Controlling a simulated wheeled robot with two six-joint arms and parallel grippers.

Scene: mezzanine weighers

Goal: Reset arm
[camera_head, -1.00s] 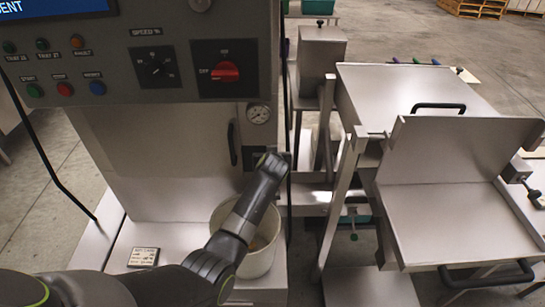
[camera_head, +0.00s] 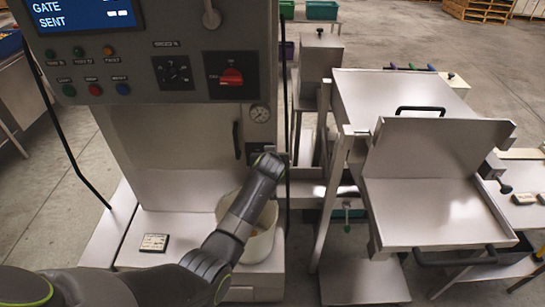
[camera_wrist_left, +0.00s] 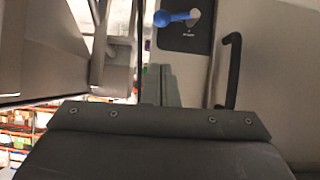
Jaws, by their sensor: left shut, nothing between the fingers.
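My left arm comes in from the lower left in the head view and reaches up in front of the grey weighing machine (camera_head: 165,150). Its wrist end covers part of a white bucket (camera_head: 262,245) on the machine's base. The fingers of my left gripper are hidden behind the wrist in the head view. In the wrist view my left gripper (camera_wrist_left: 161,85) is shut and empty, pointing towards a dark plate with a blue lever (camera_wrist_left: 177,18). A black handle (camera_wrist_left: 231,70) is to the right of the fingers. My right gripper is in neither view.
The control panel (camera_head: 150,60) has a screen, buttons and a red rotary switch (camera_head: 231,76). A steel hopper with a tilted lid (camera_head: 438,155) stands at the right. A small label card (camera_head: 154,243) lies on the machine's base. Grey floor shows at the left.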

